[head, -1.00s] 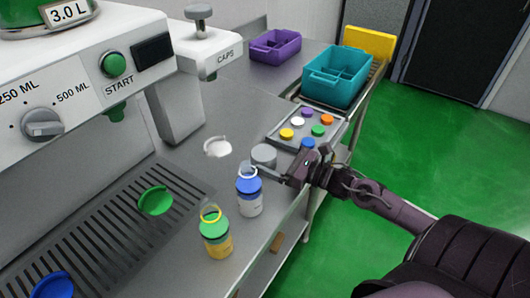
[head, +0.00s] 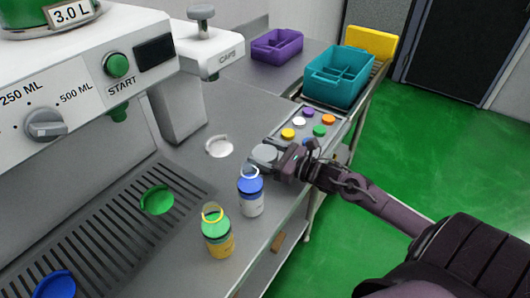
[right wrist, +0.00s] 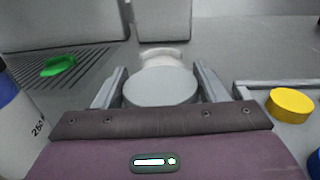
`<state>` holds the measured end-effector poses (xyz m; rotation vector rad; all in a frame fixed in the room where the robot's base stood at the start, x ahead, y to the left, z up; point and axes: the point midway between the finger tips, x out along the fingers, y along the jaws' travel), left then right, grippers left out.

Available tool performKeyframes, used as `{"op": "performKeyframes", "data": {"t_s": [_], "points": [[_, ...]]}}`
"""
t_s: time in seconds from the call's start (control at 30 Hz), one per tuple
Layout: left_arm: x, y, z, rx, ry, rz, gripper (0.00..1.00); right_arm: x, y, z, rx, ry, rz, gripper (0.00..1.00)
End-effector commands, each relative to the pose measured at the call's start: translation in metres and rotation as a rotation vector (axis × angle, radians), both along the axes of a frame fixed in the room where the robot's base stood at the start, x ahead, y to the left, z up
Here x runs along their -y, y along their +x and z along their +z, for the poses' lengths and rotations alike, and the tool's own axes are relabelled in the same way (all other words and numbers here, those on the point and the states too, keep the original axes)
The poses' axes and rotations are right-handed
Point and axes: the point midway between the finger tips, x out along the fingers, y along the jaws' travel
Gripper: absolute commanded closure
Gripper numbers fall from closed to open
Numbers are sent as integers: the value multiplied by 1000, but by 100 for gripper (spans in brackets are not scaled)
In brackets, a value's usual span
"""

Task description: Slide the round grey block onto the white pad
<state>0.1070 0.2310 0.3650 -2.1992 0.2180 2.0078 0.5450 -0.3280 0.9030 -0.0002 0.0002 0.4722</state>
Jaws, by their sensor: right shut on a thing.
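The round grey block (head: 265,152) stands on the steel counter in the head view, left of the button tray. In the right wrist view it (right wrist: 162,88) sits between the two fingers. My right gripper (head: 268,158) reaches in from the right, low over the counter, and is shut on the block's sides. The white pad (head: 219,147) lies on the counter to the left of the block, apart from it. In the right wrist view the pad (right wrist: 162,57) shows just beyond the block, partly hidden by it. My left gripper is not in view.
A blue-capped bottle (head: 251,195) stands close in front of the gripper, with a green-capped bottle (head: 217,237) nearer. A grey tray (head: 337,119) of coloured discs is to the right. A green pad (head: 156,200) lies on the drain grille. Counter between block and white pad is clear.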

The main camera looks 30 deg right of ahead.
Motion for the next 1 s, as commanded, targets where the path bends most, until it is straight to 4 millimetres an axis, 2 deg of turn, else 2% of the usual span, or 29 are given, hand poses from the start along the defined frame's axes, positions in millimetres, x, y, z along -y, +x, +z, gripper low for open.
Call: {"op": "performKeyframes", "data": {"t_s": [0.03,0.1,0.27,0.7,1.0], "points": [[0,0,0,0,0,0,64,0,0,0,0,0,0,56],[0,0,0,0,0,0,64,0,0,0,0,0,0,64],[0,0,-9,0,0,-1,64,-3,7,-2,3,-2,0,64],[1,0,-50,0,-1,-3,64,-26,50,-1,4,-1,0,64],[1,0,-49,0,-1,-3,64,-28,53,2,1,0,0,64]]}}
